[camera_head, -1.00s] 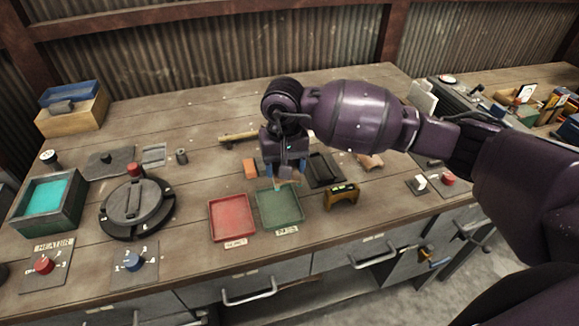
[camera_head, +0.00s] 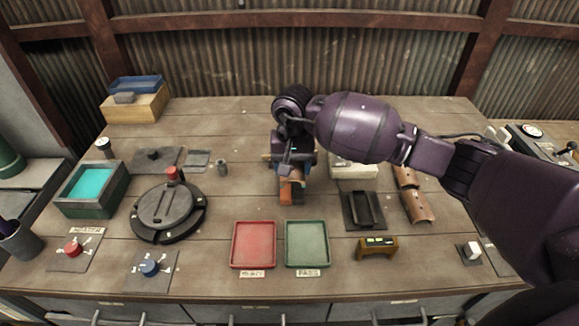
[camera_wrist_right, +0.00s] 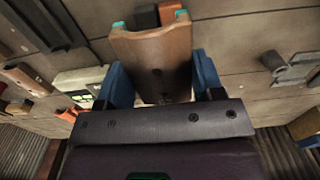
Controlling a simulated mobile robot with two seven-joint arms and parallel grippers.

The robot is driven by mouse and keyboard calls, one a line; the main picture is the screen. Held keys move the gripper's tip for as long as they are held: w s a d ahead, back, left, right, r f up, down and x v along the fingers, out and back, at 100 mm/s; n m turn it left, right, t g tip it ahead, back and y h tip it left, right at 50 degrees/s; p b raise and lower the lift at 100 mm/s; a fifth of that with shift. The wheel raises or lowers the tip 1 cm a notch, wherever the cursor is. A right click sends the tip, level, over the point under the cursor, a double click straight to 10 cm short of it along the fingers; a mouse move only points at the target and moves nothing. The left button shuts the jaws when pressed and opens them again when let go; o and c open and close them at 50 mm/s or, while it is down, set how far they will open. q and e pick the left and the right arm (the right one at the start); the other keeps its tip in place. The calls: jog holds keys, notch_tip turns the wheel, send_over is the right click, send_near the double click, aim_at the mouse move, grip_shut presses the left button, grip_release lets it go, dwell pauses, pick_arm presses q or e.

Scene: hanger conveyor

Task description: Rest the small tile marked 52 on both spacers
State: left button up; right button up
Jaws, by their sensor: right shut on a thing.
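My right gripper (camera_head: 291,166) is shut on a brown curved tile (camera_head: 292,188), held above the bench behind the red and green trays. In the right wrist view the tile (camera_wrist_right: 155,62) sits between the blue fingers (camera_wrist_right: 163,77) and has teal corners at its far end. No number is readable on it. An orange-red block (camera_wrist_right: 169,11) and a dark block (camera_wrist_right: 146,18) show just past the tile's far end; they may be the spacers. In the head view the orange block (camera_head: 285,198) is partly hidden below the gripper. I cannot tell whether tile and blocks touch. My left gripper is out of view.
A red tray (camera_head: 254,244) and a green tray (camera_head: 307,244) lie in front. To the right are a dark fixture (camera_head: 363,209), a brown gauge block (camera_head: 377,247) and two curved tiles (camera_head: 418,207). A round turntable (camera_head: 168,210) stands left.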

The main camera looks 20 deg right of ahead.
aim_at(299, 194)
jog(key=shift+w+d+f, duration=0.15)
jog(key=shift+w, duration=0.15)
jog(key=shift+f, duration=0.1)
jog(key=shift+f, duration=0.45)
jog(key=shift+f+b, duration=1)
jog(key=shift+f, duration=1)
jog(key=shift+f+b, duration=0.7)
jog(key=o, duration=1)
jog(key=shift+o, duration=0.2)
